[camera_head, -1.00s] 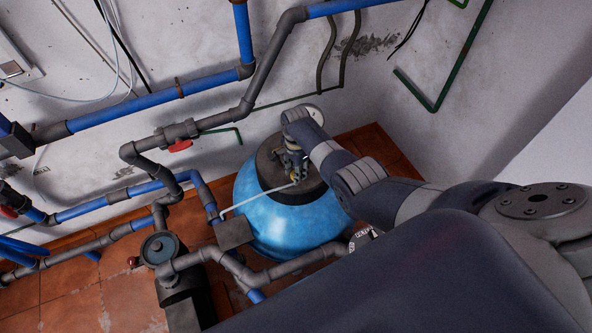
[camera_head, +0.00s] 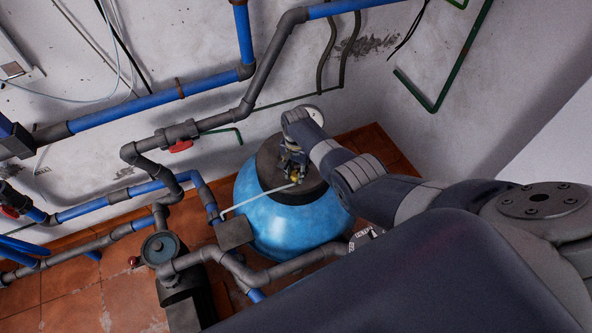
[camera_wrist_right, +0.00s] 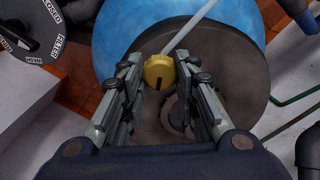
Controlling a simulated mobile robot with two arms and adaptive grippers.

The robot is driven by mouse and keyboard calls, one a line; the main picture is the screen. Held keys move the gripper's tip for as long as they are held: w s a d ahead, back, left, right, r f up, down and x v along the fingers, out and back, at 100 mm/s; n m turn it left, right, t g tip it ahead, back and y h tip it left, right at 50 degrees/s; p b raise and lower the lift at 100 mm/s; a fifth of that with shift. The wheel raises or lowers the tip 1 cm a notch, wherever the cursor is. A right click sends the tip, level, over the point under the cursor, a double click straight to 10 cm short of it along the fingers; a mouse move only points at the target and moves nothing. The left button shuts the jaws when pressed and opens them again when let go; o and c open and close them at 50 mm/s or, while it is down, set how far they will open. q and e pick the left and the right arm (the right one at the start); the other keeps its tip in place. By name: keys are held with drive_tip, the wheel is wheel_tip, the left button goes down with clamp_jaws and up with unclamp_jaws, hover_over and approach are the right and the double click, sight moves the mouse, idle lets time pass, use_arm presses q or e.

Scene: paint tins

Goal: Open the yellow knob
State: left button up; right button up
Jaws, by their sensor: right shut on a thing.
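The yellow knob (camera_wrist_right: 158,72) sits on the dark round top of the blue tank, with a dark slot mark on its face. It shows small between the fingers in the head view. My right gripper (camera_wrist_right: 158,64) reaches down over the tank top, one finger on each side of the knob, and is shut on it. It also shows at the end of my right arm in the head view (camera_head: 293,160). My left gripper is not in view.
The blue tank (camera_head: 270,228) stands on orange tiles near a wall. A thin pale tube (camera_head: 250,197) runs from the knob's area to the left. Blue and grey pipes with a red valve handle (camera_head: 181,146) fill the left. A labelled dial (camera_wrist_right: 35,25) lies at the upper left of the wrist view.

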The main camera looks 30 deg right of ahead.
drive_tip(key=n, duration=0.4)
drive_tip(key=shift+n, duration=0.4)
drive_tip(key=n, duration=0.9)
drive_tip(key=shift+n, duration=2.2)
drive_tip(key=o, duration=1.1)
drive_tip(key=shift+c, duration=0.2)
drive_tip(key=shift+r, duration=0.15)
